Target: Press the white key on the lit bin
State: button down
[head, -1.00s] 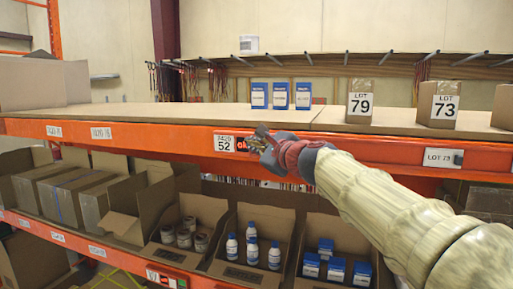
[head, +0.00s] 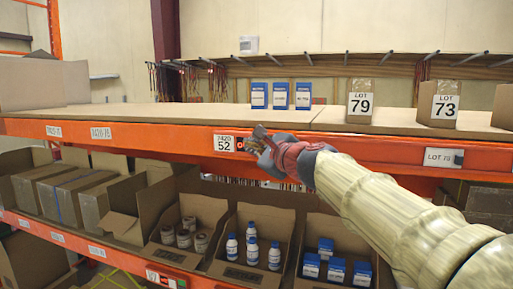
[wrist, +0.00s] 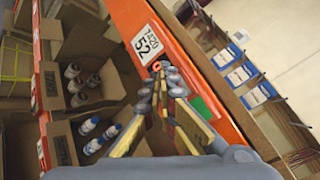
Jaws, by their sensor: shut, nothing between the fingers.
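My gripper (head: 256,141) is shut and empty, in front of the orange shelf beam (head: 120,133). Its fingertips are just right of the white label reading 7420 52 (head: 223,143), over a red display (head: 241,145) that they partly cover. In the wrist view the fingertips (wrist: 161,68) point at the beam beside the same label (wrist: 148,44), with a small red part showing at the tips. A green patch (wrist: 204,112) shows on the beam beside the fingers. I cannot make out a white key, nor tell whether the fingertips touch the beam.
Three blue-and-white boxes (head: 281,96) stand on the upper shelf, with cartons marked LOT 79 (head: 360,103) and LOT 73 (head: 438,104) to their right. Below the beam, open bins hold cans (head: 184,236), white bottles (head: 252,253) and blue boxes (head: 335,268).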

jog(key=s, duration=0.1)
jog(key=s+a, duration=0.1)
jog(key=s, duration=0.2)
jog(key=shift+s+a, duration=0.35)
jog(key=shift+s, duration=0.05)
dwell(0.6)
